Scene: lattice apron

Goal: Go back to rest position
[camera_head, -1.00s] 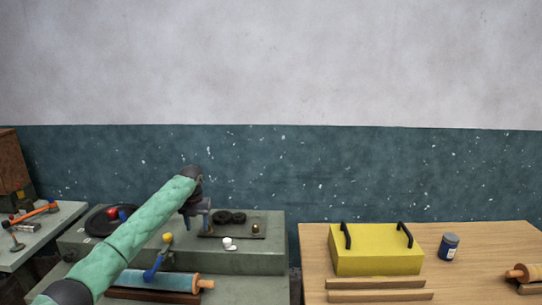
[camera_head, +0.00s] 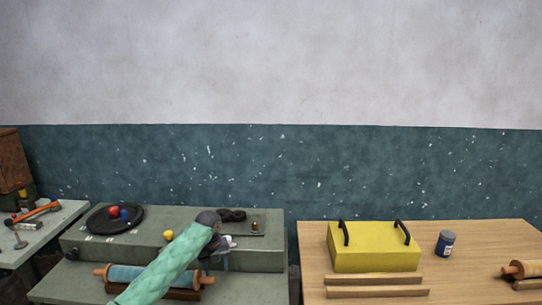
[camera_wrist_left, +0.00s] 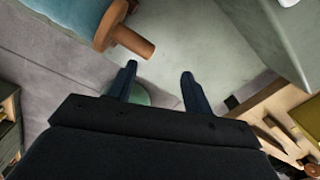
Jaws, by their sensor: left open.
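My left arm comes in from the lower left in the head view. My left gripper (camera_head: 216,262) hangs in front of the raised grey-green step, at the right end of the blue rolling pin (camera_head: 125,273). In the left wrist view the two fingers of the left gripper (camera_wrist_left: 158,88) stand apart with nothing between them. The wooden handle of the rolling pin (camera_wrist_left: 130,42) is just beyond the fingers there, apart from them. My right gripper is not in view.
The raised step holds a black plate (camera_head: 135,222) with red and blue items, a yellow ball (camera_head: 168,235) and a dark tray (camera_head: 256,230). The wooden table at right holds a yellow box (camera_head: 375,255), a jar (camera_head: 446,243) and wooden strips (camera_head: 375,292). Tools lie far left.

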